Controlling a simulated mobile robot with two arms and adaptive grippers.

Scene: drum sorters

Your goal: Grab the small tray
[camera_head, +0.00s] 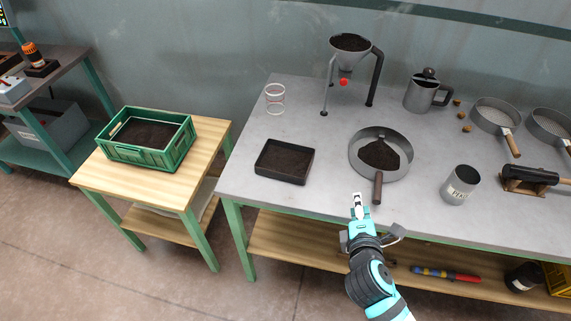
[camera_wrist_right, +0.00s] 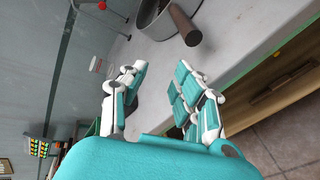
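The small tray (camera_head: 280,178) is a shallow, dark rectangular tray on the left part of the grey table, with a dark brown inside. My right gripper (camera_head: 358,207) is over the table's front edge, to the right of the tray and nearer to me, apart from it. In the right wrist view, the fingers of my right gripper (camera_wrist_right: 162,85) are spread with nothing held between them. My left gripper is not in view.
A round pan (camera_head: 355,160) holds a dark scoop whose handle (camera_head: 377,188) points toward my right gripper. A funnel stand (camera_head: 349,44), glass rings (camera_head: 275,92), a jug (camera_head: 421,94) and a metal cup (camera_head: 459,186) stand around. A green crate (camera_head: 150,155) sits on the wooden table.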

